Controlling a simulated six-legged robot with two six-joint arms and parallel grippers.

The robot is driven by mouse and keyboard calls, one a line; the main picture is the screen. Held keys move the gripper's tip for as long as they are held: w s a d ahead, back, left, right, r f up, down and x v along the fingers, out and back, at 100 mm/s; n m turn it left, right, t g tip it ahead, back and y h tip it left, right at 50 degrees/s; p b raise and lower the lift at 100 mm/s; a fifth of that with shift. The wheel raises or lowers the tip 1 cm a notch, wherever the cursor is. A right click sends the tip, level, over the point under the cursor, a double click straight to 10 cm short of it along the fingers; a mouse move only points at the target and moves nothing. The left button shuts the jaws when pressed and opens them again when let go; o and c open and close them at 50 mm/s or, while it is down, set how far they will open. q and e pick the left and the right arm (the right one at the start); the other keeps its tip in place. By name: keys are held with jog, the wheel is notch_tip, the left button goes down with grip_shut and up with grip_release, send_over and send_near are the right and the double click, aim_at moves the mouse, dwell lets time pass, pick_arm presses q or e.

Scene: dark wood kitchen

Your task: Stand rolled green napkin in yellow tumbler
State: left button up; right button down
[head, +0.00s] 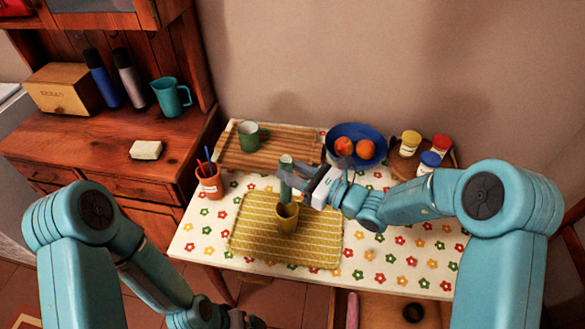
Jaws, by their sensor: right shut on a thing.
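The yellow tumbler (287,222) stands upright on a yellow patterned mat (258,244) near the middle of the table. My right gripper (306,185) comes in from the right and is shut on the rolled green napkin (286,170). The napkin is held roughly upright, and its lower end shows at or just over the tumbler's mouth. I cannot tell whether that end is inside the rim. My left arm is low at the left, and its gripper (240,320) is cut off by the bottom edge, so its jaws are not clear.
A wooden tray (225,158) with a green mug (249,135) lies behind the mat. A blue bowl (370,131) holds orange fruit. Several small jars (410,142) stand at the back right. A terracotta pot (210,186) with pens stands at the left. The front right of the table is clear.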

notch_tip(320, 180, down, 9)
jog(key=b, duration=0.7)
jog(key=shift+f, duration=0.15)
jog(key=c, duration=0.7)
grip_release()
jog(key=shift+c, duration=0.2)
jog(key=shift+d, duration=0.1)
jog(key=b, duration=0.2)
send_near(291, 195)
jog(key=v, duration=0.6)
jog(key=shift+s+d, duration=0.15)
jog(key=shift+d, duration=0.2)
